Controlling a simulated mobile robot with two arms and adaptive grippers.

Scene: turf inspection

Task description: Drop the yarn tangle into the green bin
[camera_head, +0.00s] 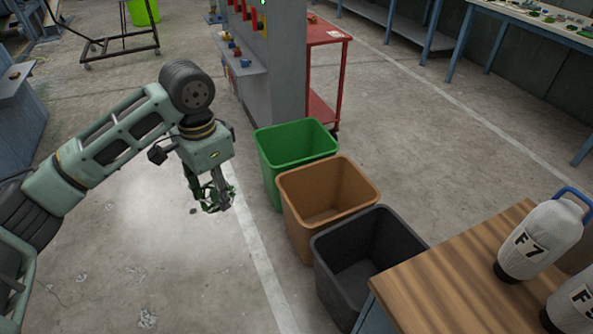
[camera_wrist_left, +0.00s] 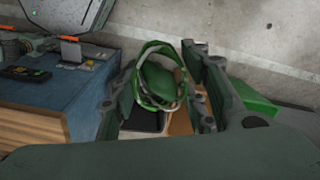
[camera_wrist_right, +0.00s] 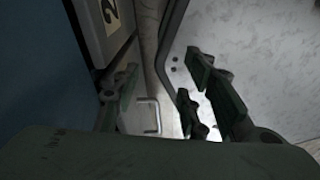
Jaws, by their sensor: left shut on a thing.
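The yarn tangle (camera_head: 217,204) is a loose bundle of green strands. My left gripper (camera_head: 211,193) is shut on it and holds it in the air, to the left of the green bin (camera_head: 297,148) and apart from it. In the left wrist view the tangle (camera_wrist_left: 162,80) sits between the fingers, with loops of green and pale strand around a darker green middle. Part of the green bin (camera_wrist_left: 259,101) shows there at the right. My right gripper (camera_wrist_right: 160,84) shows only in its own wrist view, fingers apart with nothing between them.
A brown bin (camera_head: 328,190) and a black bin (camera_head: 365,250) stand in a row with the green one. A wooden table (camera_head: 440,290) with white bottles (camera_head: 541,240) is at the right. A grey cabinet and red cart (camera_head: 327,37) stand behind.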

